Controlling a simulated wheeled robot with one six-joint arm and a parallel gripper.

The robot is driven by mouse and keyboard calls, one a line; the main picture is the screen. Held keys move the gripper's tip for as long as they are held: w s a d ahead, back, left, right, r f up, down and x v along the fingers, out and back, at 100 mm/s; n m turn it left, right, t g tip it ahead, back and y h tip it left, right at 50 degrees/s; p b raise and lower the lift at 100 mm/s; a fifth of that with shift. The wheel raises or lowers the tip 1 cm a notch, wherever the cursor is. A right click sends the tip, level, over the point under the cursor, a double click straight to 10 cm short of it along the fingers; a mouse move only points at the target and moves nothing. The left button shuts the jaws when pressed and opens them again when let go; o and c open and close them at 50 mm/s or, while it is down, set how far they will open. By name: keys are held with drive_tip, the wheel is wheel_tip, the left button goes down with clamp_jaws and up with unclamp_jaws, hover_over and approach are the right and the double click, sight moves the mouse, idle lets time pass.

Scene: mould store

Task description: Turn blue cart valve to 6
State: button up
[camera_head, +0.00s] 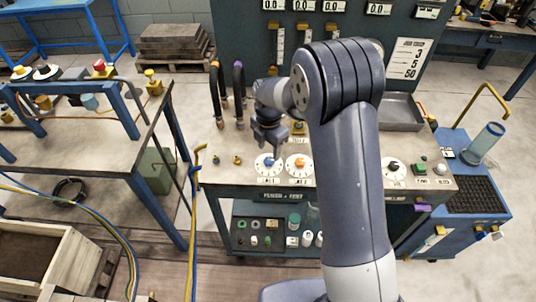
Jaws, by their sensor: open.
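A blue valve knob (267,161) sits at the middle of a round white dial (262,170) on the front left part of the cart top (225,177). The dial's numbers and the knob's exact setting are too small to read. My gripper (270,150) hangs fingers down just above and behind the blue knob in the picture and overlaps the dial's upper edge. It is open and seems empty. Whether a finger touches the knob cannot be told. My arm hides the middle of the cart top.
An orange-knobbed dial (299,166) stands right beside the blue one, and a black-knobbed dial (394,169) is further right. Hoses (239,90) rise behind at left. A grey tray (401,113) lies at the back right. A green panel (240,30) stands behind.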

sight(269, 159)
drive_tip(key=shift+f+p, duration=0.3)
drive_tip(key=shift+f, duration=2.1)
drive_tip(key=c, duration=1)
drive_tip(key=shift+o, duration=0.2)
